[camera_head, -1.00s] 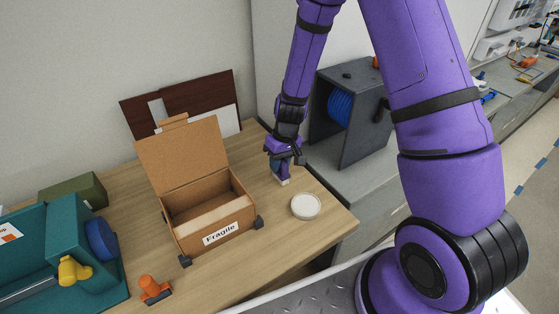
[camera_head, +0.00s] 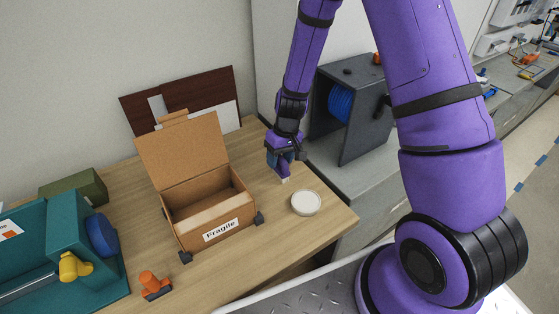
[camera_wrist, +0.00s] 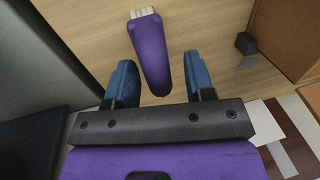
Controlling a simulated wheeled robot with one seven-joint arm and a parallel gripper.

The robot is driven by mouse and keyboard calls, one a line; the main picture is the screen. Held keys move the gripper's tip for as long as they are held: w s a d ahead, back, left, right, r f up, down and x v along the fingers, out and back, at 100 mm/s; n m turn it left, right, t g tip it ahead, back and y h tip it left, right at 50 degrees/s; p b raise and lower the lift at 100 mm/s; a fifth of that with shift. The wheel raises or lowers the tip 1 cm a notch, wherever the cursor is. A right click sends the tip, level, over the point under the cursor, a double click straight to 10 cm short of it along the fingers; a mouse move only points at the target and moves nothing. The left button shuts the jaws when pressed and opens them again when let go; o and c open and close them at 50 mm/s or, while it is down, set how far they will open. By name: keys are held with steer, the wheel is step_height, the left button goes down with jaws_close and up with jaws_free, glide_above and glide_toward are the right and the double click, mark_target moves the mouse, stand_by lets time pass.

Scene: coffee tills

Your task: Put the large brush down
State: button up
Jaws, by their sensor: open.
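The large brush has a purple handle (camera_wrist: 150,58) and pale bristles (camera_wrist: 145,13). In the wrist view it is over the wooden tabletop, between my two blue fingers, with a gap on each side. My gripper (camera_wrist: 159,70) is open around it and does not appear to touch it. In the head view my gripper (camera_head: 283,160) is low over the right part of the table (camera_head: 255,265), and the pale bristle end (camera_head: 285,180) shows just below the fingers. My gripper hides most of the handle there. Whether the brush lies flat or is tilted is hard to tell.
A round white-topped item (camera_head: 306,203) is close on the right. An open cardboard box (camera_head: 214,232) marked Fragile stands left of my gripper. A dark grey case with a blue reel (camera_head: 340,103) stands behind right. An orange item (camera_head: 154,286) lies at the front.

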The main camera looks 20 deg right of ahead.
step_height(320, 180, up, 11)
steer(key=d, duration=0.2)
steer(key=shift+w, duration=0.15)
steer(key=s+d+r+t, duration=0.1)
steer(key=s+r, duration=0.4)
steer(key=r, duration=0.4)
steer(key=s+d+r+t, duration=0.15)
steer(key=s+r, duration=0.35)
steer(key=r, duration=0.5)
steer(key=s+d+r+m+t+h, duration=0.1)
steer(key=s+r, duration=0.3)
steer(key=s, duration=0.4)
steer(key=s+d+r+m+t+h, duration=0.1)
steer(key=s+r+t, duration=0.1)
steer(key=s, duration=0.5)
steer(key=shift+d+v, duration=0.25)
steer(key=shift+v, duration=0.75)
steer(key=shift+o, duration=0.5)
steer(key=shift+w, duration=0.1)
